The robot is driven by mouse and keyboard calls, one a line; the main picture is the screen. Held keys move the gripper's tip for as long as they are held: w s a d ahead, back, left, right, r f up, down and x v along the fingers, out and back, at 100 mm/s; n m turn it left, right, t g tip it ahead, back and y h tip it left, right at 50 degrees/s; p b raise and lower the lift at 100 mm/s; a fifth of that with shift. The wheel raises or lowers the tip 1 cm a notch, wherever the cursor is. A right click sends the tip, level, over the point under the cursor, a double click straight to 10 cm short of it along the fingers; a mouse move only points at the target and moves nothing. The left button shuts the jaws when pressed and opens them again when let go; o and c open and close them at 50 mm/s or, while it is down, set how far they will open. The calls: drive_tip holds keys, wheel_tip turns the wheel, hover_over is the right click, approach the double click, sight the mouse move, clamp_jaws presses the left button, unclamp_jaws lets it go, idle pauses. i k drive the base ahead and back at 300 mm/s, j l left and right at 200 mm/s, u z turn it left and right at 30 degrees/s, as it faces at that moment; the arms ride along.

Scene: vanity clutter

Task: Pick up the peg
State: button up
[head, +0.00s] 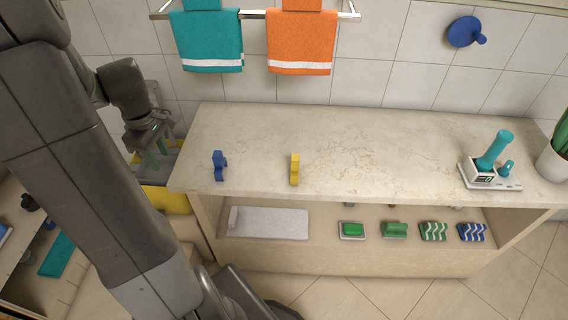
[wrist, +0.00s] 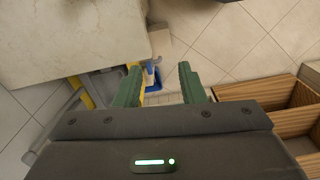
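Two small upright pieces stand apart on the pale stone counter (head: 370,135): a blue one (head: 219,165) near its left end and a yellow one (head: 295,169) further right. Either could be the peg; I cannot tell which. A round blue wall knob (head: 464,32) is fixed to the tiles at the upper right. My gripper (head: 157,153) is left of the counter, away from both pieces. In the wrist view its green fingers (wrist: 160,76) are spread apart with nothing held between them. Neither small piece shows clearly in the wrist view.
A yellow and grey cart (head: 166,200) stands below my gripper, beside the counter. A holder with a teal handle (head: 491,172) and a plant pot (head: 556,163) stand at the counter's right. A shelf below holds a white towel (head: 270,223) and several soaps. The counter's middle is clear.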

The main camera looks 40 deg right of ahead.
sight(295, 162)
drive_tip(key=k+l, duration=0.15)
drive_tip(key=l, duration=0.2)
drive_tip(key=k+l+u, duration=0.1)
drive_tip(key=l, duration=0.25)
drive_tip(key=k+l, duration=0.15)
drive_tip(key=l, duration=0.2)
drive_tip(key=k+l+u, duration=0.1)
drive_tip(key=l, duration=0.2)
drive_tip(key=k+l, duration=0.15)
drive_tip(key=l, duration=0.2)
